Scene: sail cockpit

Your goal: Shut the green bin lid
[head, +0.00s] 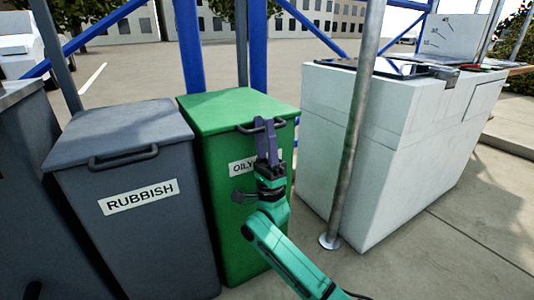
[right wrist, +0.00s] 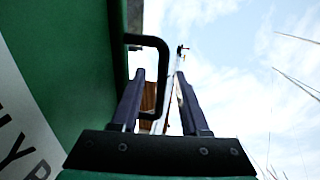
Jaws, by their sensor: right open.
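The green bin (head: 235,200) stands in the middle of the head view, with a partly hidden white label on its front. Its green lid (head: 225,108) lies flat across the top, with no clear gap visible at the rim. A dark handle (head: 282,123) sits on the lid's front edge. My right gripper (head: 265,124) is open and points up in front of this handle, covering its middle. In the right wrist view, the handle (right wrist: 164,85) shows between the two open fingers (right wrist: 163,90); contact cannot be told. My left gripper is out of view.
A grey bin marked RUBBISH (head: 128,240) stands close on the left, its lid flat. A metal pole (head: 352,130) rises on the right before a large white unit (head: 390,165). Blue posts (head: 189,50) stand behind the bins. Paved ground lies open at the lower right.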

